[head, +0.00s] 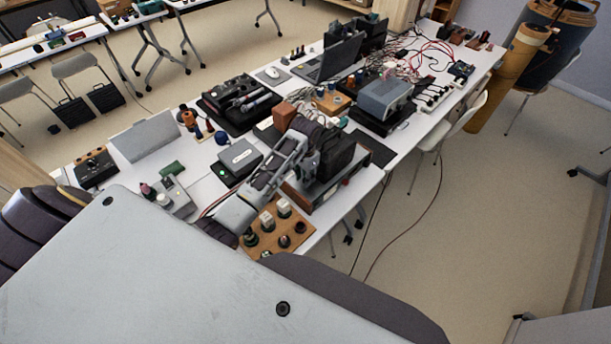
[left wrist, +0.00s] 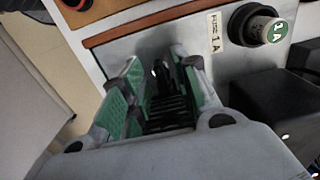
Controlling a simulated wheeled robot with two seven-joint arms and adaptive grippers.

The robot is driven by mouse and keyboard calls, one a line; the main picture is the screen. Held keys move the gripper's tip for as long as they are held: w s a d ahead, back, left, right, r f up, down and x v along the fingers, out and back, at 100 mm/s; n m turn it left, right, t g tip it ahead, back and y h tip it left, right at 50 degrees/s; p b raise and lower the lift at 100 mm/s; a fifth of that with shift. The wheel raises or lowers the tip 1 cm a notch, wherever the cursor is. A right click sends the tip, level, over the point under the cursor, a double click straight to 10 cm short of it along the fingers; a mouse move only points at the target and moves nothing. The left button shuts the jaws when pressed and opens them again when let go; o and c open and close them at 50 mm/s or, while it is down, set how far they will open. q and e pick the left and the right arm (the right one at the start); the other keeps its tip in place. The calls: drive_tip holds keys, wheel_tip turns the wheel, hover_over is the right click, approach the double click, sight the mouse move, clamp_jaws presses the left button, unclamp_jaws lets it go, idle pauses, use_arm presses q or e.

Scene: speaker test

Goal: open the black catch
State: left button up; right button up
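In the left wrist view my left gripper (left wrist: 162,66) has its two green-padded fingers apart over a grey metal panel. A small dark upright piece, which looks like the black catch (left wrist: 159,75), stands between the fingers; I see no clear contact with either pad. Black ribs lie below it, partly hidden by the gripper body. In the head view my left arm reaches over the near table to a device with a black upper part (head: 343,157) and a wood-coloured side. The catch cannot be made out there. My right gripper is not in view.
A wooden board with several knobs (head: 278,228) lies in front of the device. A black box with a grey top (head: 239,156) stands left. Open floor lies right.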

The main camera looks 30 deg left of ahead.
use_arm(q)
clamp_jaws()
drive_tip(key=shift+n, duration=0.4)
drive_tip(key=n, duration=0.3)
drive_tip(key=shift+d, duration=0.1)
drive_tip(key=n, duration=0.4)
drive_tip(key=shift+d+n, duration=0.1)
drive_tip(key=shift+n, duration=0.3)
drive_tip(key=n, duration=0.4)
drive_tip(key=shift+w+n, duration=0.1)
drive_tip(key=shift+n, duration=2.2)
